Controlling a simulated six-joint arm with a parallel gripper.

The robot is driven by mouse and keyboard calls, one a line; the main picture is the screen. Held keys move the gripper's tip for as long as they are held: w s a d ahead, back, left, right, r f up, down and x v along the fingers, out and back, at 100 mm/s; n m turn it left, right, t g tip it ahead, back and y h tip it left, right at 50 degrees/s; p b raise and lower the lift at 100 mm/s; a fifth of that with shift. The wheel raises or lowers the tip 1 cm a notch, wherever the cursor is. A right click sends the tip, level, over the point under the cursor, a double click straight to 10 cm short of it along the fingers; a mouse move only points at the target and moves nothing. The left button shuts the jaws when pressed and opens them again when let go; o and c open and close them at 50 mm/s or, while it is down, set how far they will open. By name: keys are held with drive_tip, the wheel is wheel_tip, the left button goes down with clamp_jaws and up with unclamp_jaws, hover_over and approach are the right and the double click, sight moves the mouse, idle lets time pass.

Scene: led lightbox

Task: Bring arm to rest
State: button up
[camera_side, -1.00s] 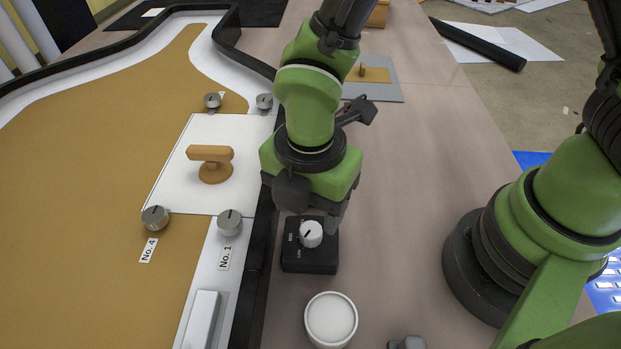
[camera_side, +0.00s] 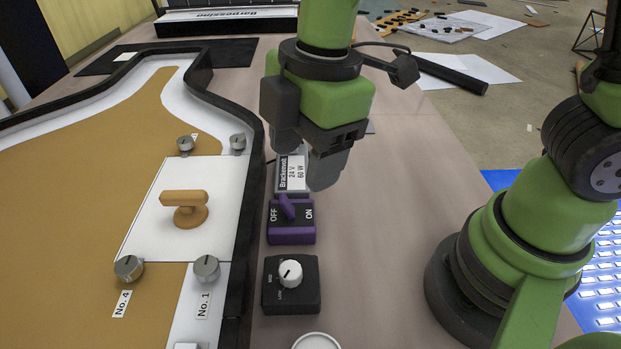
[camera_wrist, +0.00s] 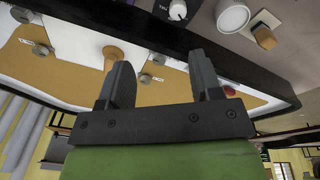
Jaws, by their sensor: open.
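My gripper (camera_side: 304,150) is in the upper middle of the side view, its fingers pointing down. It is over the strip of table right of the lightbox's black frame, near a labelled power unit (camera_side: 292,172) that it partly hides. In the wrist view my gripper (camera_wrist: 160,68) has its two fingers apart with nothing between them. A purple OFF/ON switch (camera_side: 291,235) is just below the gripper in the side view. A black dial box (camera_side: 291,303) with a white knob is nearer the camera.
A white panel with a wooden handle (camera_side: 184,209) lies on the tan lightbox surface (camera_side: 60,240), with several grey knobs around it. A white round cup (camera_side: 316,341) is at the bottom edge. A black tube (camera_side: 450,76) lies at the back right. Table right of the switch is clear.

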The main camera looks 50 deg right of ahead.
drive_tip(key=s+d+r+m+t, duration=0.6)
drive_tip(key=s+d+r+m, duration=0.2)
drive_tip(key=m, duration=1.2)
drive_tip(key=d+r, duration=0.2)
drive_tip(key=d, duration=0.1)
drive_tip(key=shift+s+d+r+y, duration=0.2)
drive_tip(key=shift+d+r+y, duration=0.1)
drive_tip(key=shift+r+y, duration=0.1)
